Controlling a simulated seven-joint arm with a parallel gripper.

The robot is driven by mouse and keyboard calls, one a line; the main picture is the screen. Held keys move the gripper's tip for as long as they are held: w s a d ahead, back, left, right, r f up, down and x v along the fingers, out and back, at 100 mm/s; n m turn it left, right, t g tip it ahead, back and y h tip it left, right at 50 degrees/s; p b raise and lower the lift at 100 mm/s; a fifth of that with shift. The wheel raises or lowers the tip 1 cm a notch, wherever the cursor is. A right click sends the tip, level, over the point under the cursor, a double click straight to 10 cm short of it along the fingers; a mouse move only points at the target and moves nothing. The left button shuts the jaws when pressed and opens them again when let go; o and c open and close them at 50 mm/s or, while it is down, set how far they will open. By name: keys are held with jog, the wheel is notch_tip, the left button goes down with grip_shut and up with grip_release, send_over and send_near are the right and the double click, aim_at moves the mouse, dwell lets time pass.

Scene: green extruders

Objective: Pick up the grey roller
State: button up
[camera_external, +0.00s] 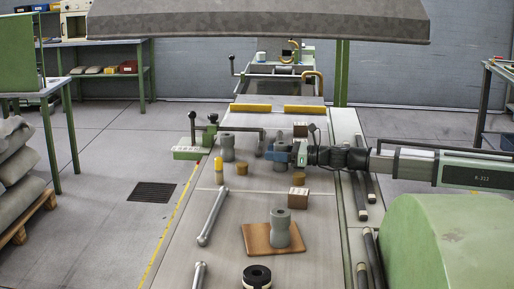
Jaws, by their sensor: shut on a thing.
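My gripper (273,154) reaches in from the right over the middle of the long bench, with blue jaws. It is shut on a grey roller (280,146), which stands upright between the jaws and is partly hidden by them. Whether its base touches the bench is too small to tell. A second grey roller (228,148) stands upright to the left, apart from my gripper. A third, larger-looking grey roller (280,229) stands on a brown board (258,246) nearer the camera.
Small yellow-brown cylinders (242,169) and patterned blocks (298,198) stand near my gripper. Two metal rods (212,217) lie at left, and a black ring (257,276) at the front. A green-based lever fixture (190,153) stands at the left edge. A green rounded housing (440,245) fills the lower right.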

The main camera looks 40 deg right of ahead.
jog(key=c, duration=0.4)
jog(key=shift+r, duration=0.1)
jog(key=shift+c, duration=0.2)
jog(key=shift+r, duration=4.9)
